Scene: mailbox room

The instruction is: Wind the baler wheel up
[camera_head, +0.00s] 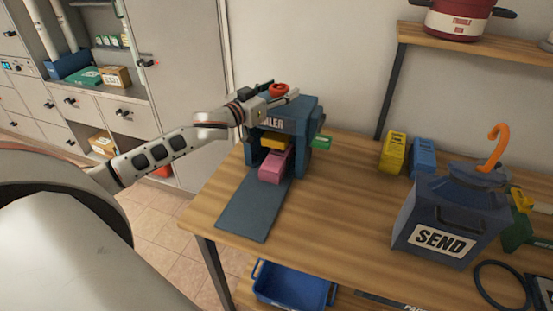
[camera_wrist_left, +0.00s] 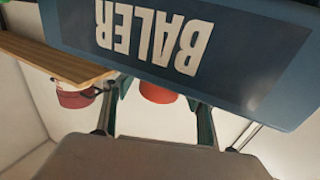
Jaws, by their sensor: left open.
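The blue baler (camera_head: 315,112) stands at the left of the wooden table, its BALER sign partly covered by my arm. A red-orange round wheel (camera_head: 279,88) sits on its top. My left gripper (camera_head: 287,98) is at the top of the baler, beside the wheel. In the left wrist view the picture is upside down. There the open fingers (camera_wrist_left: 157,112) stand on either side of the red wheel (camera_wrist_left: 157,93), with gaps visible; I cannot tell whether they touch it. A pink block (camera_head: 275,167) lies in the baler's mouth under a yellow plate (camera_head: 272,141). My right gripper is out of view.
A green handle (camera_head: 321,142) sticks out at the baler's right. A dark ramp (camera_head: 254,208) runs from its front. Yellow (camera_head: 393,152) and blue (camera_head: 423,157) blocks and a SEND box (camera_head: 447,215) stand to the right. A shelf (camera_head: 480,43) hangs above; a blue bin (camera_head: 295,287) is below.

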